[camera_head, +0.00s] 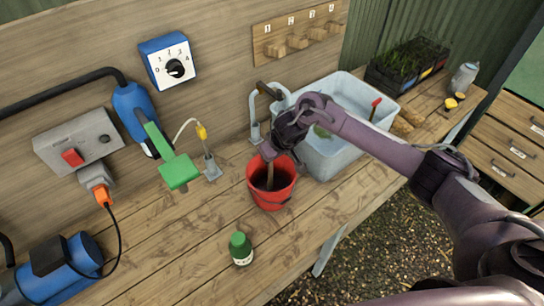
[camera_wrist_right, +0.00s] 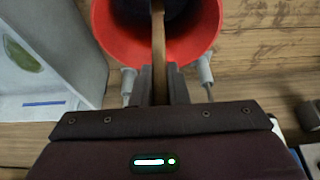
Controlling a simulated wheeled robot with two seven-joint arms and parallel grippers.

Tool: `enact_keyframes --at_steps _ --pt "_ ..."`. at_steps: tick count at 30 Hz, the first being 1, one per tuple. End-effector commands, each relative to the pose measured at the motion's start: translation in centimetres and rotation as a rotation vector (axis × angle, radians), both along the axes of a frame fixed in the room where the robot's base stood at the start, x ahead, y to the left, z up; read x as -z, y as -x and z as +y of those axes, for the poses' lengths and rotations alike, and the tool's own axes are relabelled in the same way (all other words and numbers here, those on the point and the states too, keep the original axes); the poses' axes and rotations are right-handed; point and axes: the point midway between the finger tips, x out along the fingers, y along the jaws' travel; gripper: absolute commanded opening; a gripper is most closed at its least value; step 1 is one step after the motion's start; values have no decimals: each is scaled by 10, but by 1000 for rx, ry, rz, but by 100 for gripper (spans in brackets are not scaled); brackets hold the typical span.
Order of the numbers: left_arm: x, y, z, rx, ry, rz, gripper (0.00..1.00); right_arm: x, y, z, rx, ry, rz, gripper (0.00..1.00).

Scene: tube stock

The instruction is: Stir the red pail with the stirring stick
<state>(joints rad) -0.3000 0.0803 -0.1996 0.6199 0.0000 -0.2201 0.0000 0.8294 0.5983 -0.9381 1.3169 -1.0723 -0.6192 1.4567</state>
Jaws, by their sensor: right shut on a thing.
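The red pail (camera_head: 273,195) stands upright on the wooden bench, left of the sink, and shows from above in the right wrist view (camera_wrist_right: 205,22). The brown stirring stick (camera_head: 270,176) reaches down inside the pail; its lower end is hidden in the dark inside. My right gripper (camera_head: 268,153) is above the pail, shut on the stick, whose shaft (camera_wrist_right: 158,40) runs out from between the fingers (camera_wrist_right: 158,85). My left gripper is not in view.
The pale sink (camera_head: 330,160) stands close on the pail's right, with a tap (camera_head: 255,130) behind. A green-capped bottle (camera_head: 241,250) stands in front of the pail to the left. A green paddle (camera_head: 179,172) is left of the pail. The bench front is mostly clear.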

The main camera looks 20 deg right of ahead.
Motion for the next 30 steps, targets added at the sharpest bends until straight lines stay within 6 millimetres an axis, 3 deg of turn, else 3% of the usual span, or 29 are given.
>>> enact_keyframes --at_steps 30 --pt "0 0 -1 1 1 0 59 -83 -1 0 -1 0 -3 0"
